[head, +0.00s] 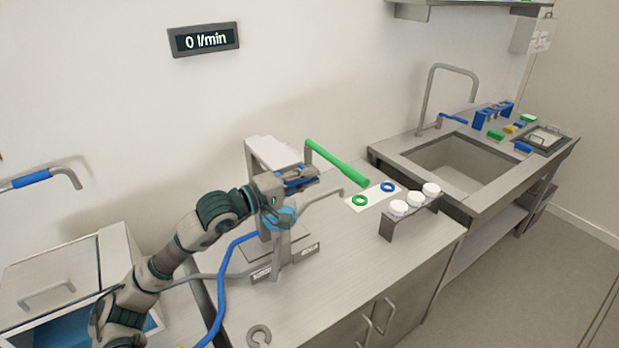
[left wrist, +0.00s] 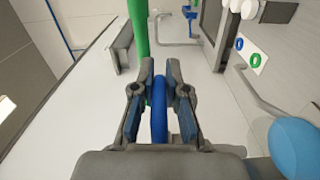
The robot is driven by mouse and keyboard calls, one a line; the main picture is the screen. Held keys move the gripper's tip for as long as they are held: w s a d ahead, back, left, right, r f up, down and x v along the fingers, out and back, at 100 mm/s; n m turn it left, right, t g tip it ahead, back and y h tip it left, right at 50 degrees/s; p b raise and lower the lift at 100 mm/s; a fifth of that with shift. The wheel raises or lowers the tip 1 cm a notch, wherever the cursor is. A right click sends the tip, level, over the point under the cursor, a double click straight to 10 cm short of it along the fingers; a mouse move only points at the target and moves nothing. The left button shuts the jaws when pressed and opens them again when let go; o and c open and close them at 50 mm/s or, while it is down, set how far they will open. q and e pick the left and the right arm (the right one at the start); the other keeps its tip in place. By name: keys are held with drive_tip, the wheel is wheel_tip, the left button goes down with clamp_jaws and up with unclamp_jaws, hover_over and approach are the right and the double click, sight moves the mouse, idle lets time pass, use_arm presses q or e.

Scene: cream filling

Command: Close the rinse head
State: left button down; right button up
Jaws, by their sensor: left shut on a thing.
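A filling machine (head: 268,155) with a grey body stands on the worktop. A green lever (head: 338,163) sticks out from its upper part toward the right; it also shows in the left wrist view (left wrist: 138,28). My left gripper (head: 308,174) is at the machine's upper part, just below and left of the green lever. My fingers and wrist hide part of the handle and of the machine. I cannot tell which part is the rinse head. My right gripper is not in view.
A wall display (head: 204,40) reads 0 l/min. A white card with a green ring (head: 360,200) and a blue ring (head: 387,187) lies right of the machine. White caps (head: 415,199) sit on a grey stand. A blue hose (head: 222,290) runs down the front left. A sink (head: 455,165) is at right.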

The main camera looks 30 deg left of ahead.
use_arm(q)
drive_tip(key=shift+f, duration=0.4)
drive_tip(key=c, duration=1.2)
unclamp_jaws()
drive_tip(key=shift+c, duration=0.2)
drive_tip(key=shift+o, duration=0.2)
drive_tip(key=shift+s, duration=0.1)
drive_tip(key=shift+a+r, duration=0.1)
drive_tip(key=shift+a, duration=0.1)
drive_tip(key=shift+s+a, duration=0.2)
drive_tip(key=v, duration=0.7)
